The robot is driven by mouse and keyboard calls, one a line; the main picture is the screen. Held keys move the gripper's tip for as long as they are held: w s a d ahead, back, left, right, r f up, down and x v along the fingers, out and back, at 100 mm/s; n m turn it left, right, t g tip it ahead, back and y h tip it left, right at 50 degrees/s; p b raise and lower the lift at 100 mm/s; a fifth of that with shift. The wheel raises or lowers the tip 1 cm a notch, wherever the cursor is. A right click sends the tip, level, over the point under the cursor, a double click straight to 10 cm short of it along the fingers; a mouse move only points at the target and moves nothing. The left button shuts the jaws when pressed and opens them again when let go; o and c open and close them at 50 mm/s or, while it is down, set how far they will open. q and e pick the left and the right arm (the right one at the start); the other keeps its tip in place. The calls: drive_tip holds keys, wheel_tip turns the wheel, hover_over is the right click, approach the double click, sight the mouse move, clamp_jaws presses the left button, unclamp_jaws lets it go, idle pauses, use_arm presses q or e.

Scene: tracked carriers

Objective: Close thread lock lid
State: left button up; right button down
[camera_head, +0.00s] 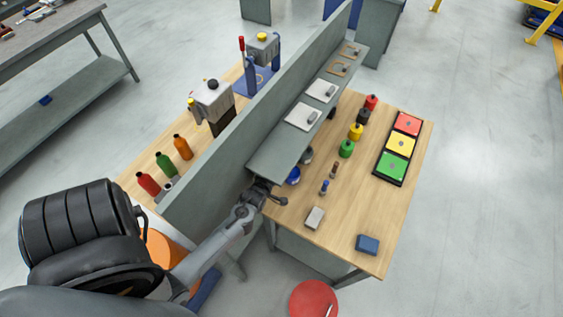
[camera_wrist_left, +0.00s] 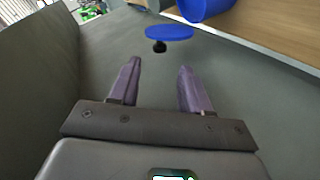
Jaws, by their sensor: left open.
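A blue round container (camera_head: 293,176), which I take to be the thread lock, stands on the wooden bench by the edge of the grey shelf. In the left wrist view the blue container (camera_wrist_left: 205,8) is cut off by the top edge. A flat blue disc with a dark knob, seemingly its lid (camera_wrist_left: 170,32), shows beside it, apart from its body. Whether a hinge joins them cannot be seen. My left gripper (camera_head: 277,195) is just left of the container in the head view. Its fingers (camera_wrist_left: 156,85) are open and empty, with the lid beyond their tips. My right gripper is not in view.
The grey shelf (camera_head: 262,160) and upright panel (camera_head: 215,155) rise beside my left arm. Small bottles (camera_head: 347,148), a grey block (camera_head: 315,217) and a blue block (camera_head: 367,244) stand on the bench. A tray of coloured panels (camera_head: 382,170) lies right. The bench's front right is mostly clear.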

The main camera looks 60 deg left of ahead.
use_arm(q)
drive_tip(key=x, duration=0.6)
clamp_jaws()
idle(0.3)
